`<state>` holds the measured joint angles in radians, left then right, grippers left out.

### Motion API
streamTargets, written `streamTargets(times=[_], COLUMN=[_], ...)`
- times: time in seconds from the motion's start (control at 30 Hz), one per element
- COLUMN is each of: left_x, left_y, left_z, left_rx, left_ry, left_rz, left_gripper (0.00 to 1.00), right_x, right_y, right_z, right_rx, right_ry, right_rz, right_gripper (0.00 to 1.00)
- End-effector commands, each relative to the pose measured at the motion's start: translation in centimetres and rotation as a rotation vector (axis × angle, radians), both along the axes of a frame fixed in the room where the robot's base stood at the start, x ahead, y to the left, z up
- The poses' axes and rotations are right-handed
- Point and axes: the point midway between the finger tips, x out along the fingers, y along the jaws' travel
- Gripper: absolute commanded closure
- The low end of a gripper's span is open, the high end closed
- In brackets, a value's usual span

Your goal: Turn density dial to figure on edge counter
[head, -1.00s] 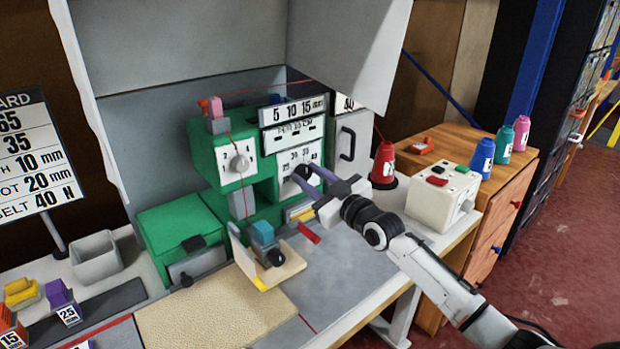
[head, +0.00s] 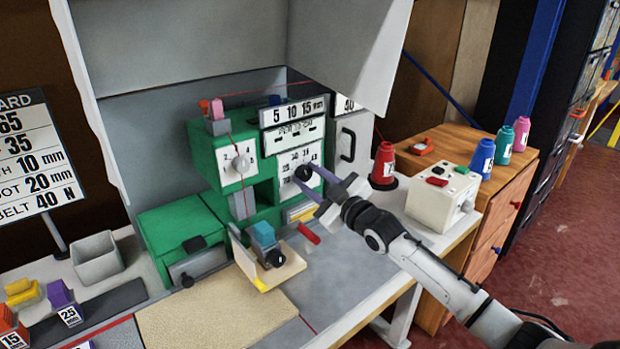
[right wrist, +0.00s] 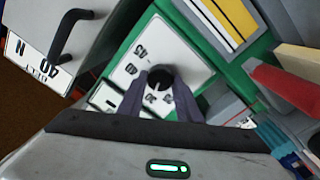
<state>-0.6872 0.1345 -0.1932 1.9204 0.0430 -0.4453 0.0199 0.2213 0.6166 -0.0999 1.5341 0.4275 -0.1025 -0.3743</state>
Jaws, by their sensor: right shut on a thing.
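The density dial is a black knob (head: 303,173) on a white plate with printed figures, on the front of the green machine (head: 203,160). My right gripper (head: 311,181) reaches it from the lower right, with one finger above and one below. In the right wrist view the same black knob (right wrist: 160,77) sits between the two purple-grey fingertips, and the gripper (right wrist: 160,92) is shut on it. The fingers and knob hide part of the plate's figures. I cannot tell which part is the edge counter. My left gripper is not in view.
A wooden piece with a blue block (head: 264,235) stands below. A red cone (head: 384,165) and cream box (head: 441,197) are to the right.

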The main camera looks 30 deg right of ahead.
Motion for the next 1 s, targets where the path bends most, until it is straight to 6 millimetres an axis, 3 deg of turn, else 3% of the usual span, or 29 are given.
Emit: streamTargets(times=[0.03,0.07,0.17,0.57,1.0], left_x=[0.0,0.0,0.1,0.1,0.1], left_y=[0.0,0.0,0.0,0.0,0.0], left_z=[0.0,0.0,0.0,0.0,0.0], left_rx=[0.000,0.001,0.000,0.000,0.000], left_ry=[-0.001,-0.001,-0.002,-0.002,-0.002], left_rz=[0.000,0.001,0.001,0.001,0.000], left_gripper=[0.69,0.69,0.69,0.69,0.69], right_x=[0.0,0.0,0.0,-0.6,-7.6], right_y=[0.0,0.0,0.0,0.0,-0.3], right_z=[-0.1,-0.1,-0.1,-0.2,-0.4], right_rx=[0.000,0.000,0.000,0.001,-0.001], right_ry=[0.002,0.002,0.002,0.003,0.004], right_rz=[0.000,0.000,0.000,0.001,0.001], right_gripper=[0.91,0.67,0.50,0.50,0.50])
